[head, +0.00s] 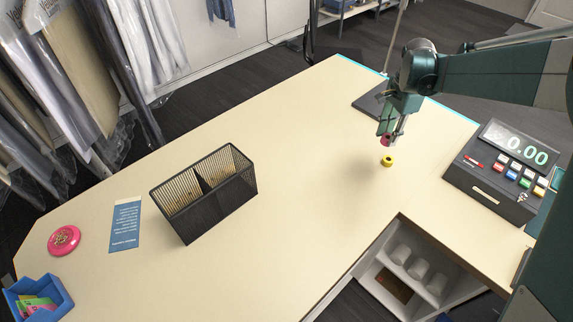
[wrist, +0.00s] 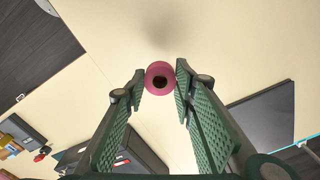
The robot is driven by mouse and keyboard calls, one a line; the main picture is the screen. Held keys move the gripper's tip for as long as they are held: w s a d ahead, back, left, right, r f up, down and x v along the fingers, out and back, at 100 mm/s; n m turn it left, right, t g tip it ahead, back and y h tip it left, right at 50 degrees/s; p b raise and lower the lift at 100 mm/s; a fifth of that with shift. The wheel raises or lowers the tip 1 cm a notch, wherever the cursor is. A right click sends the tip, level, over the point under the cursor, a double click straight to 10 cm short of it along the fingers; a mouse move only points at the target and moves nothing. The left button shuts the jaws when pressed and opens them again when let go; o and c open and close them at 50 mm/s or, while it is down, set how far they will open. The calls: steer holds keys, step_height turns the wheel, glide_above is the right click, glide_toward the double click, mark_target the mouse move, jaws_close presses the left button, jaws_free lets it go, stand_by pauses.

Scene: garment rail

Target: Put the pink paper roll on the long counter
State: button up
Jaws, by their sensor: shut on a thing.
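The pink paper roll (wrist: 151,72) is between the fingertips of my gripper (wrist: 160,84), which is shut on it. In the head view the roll (head: 386,141) shows as a small pink shape at the tips of my gripper (head: 389,136). The long counter (head: 310,150) is pale cream and lies below. The roll appears to be held above the counter; the exact height is hard to tell.
A cash register (head: 494,172) stands to the right. A dark flat plate (head: 373,101) lies behind the gripper. A black mesh organizer (head: 205,195), a blue card (head: 125,226), a pink round object (head: 64,240) and a blue tray (head: 52,289) are toward the left. The counter's middle is clear.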

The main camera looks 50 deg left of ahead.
steer(key=s+a+n, duration=0.4)
steer(key=s+a, duration=1.5)
steer(key=s, duration=0.1)
steer(key=shift+d+f, duration=0.15)
steer(key=shift+f, duration=2.35)
steer(key=shift+f, duration=0.1)
steer(key=shift+f, duration=3)
steer(key=shift+f, duration=1.9)
steer(key=shift+f, duration=0.15)
